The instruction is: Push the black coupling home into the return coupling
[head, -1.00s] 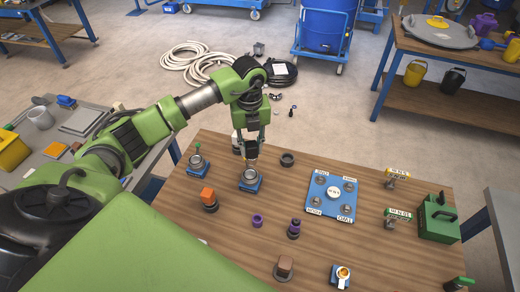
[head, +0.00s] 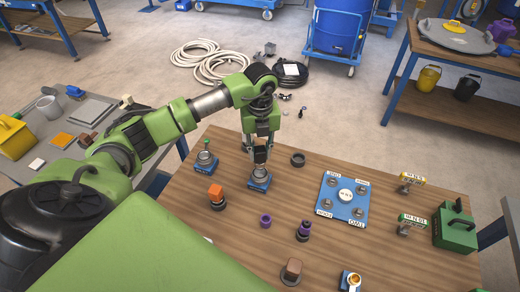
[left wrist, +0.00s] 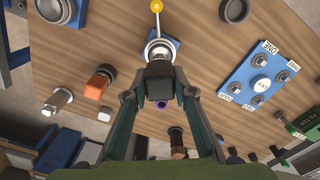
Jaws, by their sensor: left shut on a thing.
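My left gripper (head: 259,160) points down over the metal return coupling (head: 259,175), which stands on a small blue base near the table's far left edge. It is shut on the black coupling (left wrist: 159,86), a dark block between the two fingertips in the left wrist view. The return coupling shows there as a bright metal ring (left wrist: 158,48) just beyond the black coupling, with a yellow-knobbed lever (left wrist: 156,7). The black coupling is in line with the ring and very close to it; I cannot tell how far it sits in. My right gripper is not in view.
A similar metal coupling with a green-knobbed lever (head: 205,160) stands just left. A blue numbered panel (head: 334,211) lies to the right, and a dark ring (head: 298,160) is behind. An orange-topped part (head: 216,195) and purple parts (head: 265,221) stand nearer me.

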